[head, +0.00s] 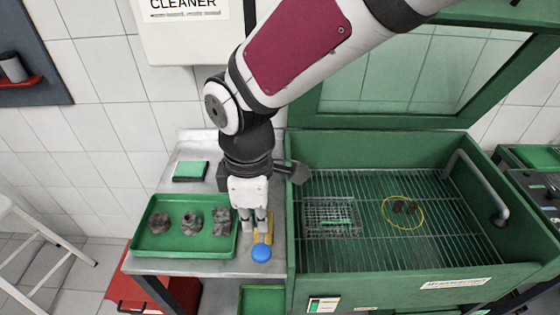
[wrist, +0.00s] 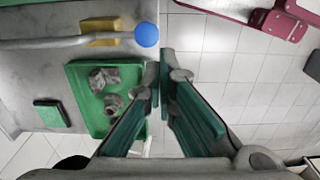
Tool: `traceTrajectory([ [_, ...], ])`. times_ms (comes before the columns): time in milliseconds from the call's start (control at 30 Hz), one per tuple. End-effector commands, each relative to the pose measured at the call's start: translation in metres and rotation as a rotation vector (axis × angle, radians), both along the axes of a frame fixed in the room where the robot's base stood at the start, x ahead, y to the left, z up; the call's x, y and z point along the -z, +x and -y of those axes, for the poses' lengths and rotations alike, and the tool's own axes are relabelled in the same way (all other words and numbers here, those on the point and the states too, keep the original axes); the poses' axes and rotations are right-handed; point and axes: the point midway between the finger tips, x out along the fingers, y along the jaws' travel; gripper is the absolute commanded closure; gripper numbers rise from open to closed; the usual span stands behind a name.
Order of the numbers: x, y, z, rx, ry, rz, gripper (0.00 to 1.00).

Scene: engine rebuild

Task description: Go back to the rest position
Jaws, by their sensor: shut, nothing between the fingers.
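My gripper (head: 254,228) points down over the metal side bench (head: 190,266), just right of the green tray. Its fingers are shut and empty; they also show in the wrist view (wrist: 166,72), converging at the tips. The green tray (head: 154,250) holds several dark grey metal parts (head: 190,223), and it shows left of the fingers in the wrist view (wrist: 97,128). A blue ball (head: 261,253) and a yellow piece (head: 269,231) are close to my fingertips in the head view. The wrist view shows the blue ball (wrist: 147,34) at the end of a grey rod.
A green wash basin (head: 416,278) with a wire rack stands to the right. A small mesh basket (head: 345,230) and dark parts inside a yellow ring (head: 421,222) lie on the rack. A green-topped block (head: 190,170) sits behind the tray. A white cleaner box (head: 190,45) hangs on the wall.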

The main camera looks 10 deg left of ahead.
Motion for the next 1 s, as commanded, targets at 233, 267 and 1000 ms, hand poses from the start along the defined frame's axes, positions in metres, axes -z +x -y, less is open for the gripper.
traceTrajectory([
  [233, 0.000, 0.000, 0.000, 0.000, 0.000, 0.000, 1.00],
  [267, 0.000, 0.000, 0.000, 0.000, 0.000, 0.000, 1.00],
  [1000, -0.128, 0.028, 0.214, 1.076, 0.158, 0.278, 1.00],
])
